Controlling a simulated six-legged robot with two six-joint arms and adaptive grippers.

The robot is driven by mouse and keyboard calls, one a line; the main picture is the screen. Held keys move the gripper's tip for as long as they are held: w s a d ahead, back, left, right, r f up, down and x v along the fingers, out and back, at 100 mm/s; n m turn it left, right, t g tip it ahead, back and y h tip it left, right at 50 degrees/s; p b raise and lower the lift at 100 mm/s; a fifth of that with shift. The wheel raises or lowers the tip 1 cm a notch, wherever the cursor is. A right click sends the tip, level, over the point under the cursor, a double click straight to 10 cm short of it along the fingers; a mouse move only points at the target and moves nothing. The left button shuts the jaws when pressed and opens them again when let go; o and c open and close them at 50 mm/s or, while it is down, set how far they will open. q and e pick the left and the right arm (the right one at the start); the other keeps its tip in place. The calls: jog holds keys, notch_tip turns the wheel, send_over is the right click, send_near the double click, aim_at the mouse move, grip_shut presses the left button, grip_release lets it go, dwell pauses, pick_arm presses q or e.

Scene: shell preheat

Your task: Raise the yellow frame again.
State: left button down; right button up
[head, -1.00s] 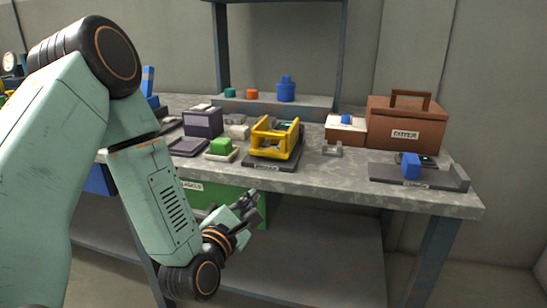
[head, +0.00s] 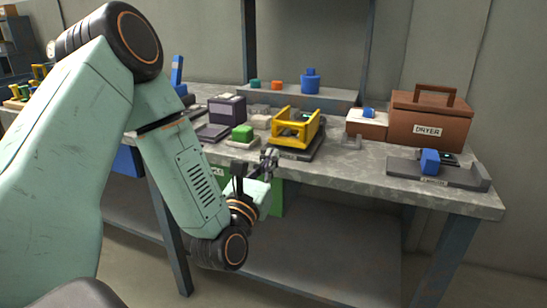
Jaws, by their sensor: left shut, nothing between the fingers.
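The yellow frame (head: 289,141) sits low over its dark base (head: 300,154) near the front edge of the bench. Its bars lie around something that is mostly hidden, with a little teal showing. My left gripper (head: 268,160) is just in front of the bench edge, left of and below the yellow frame, pointing up toward it. It is shut and empty, and it appears apart from the frame. My right gripper is not in view.
A green block (head: 242,132) on a pale pad stands left of the frame, beside a dark purple box (head: 227,109). A blue piece (head: 430,161) lies on a grey plate.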

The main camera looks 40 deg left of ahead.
aim_at(296, 125)
pick_arm(q)
jog(key=b+x, duration=0.1)
jog(key=x, duration=0.7)
jog(key=shift+d, duration=0.15)
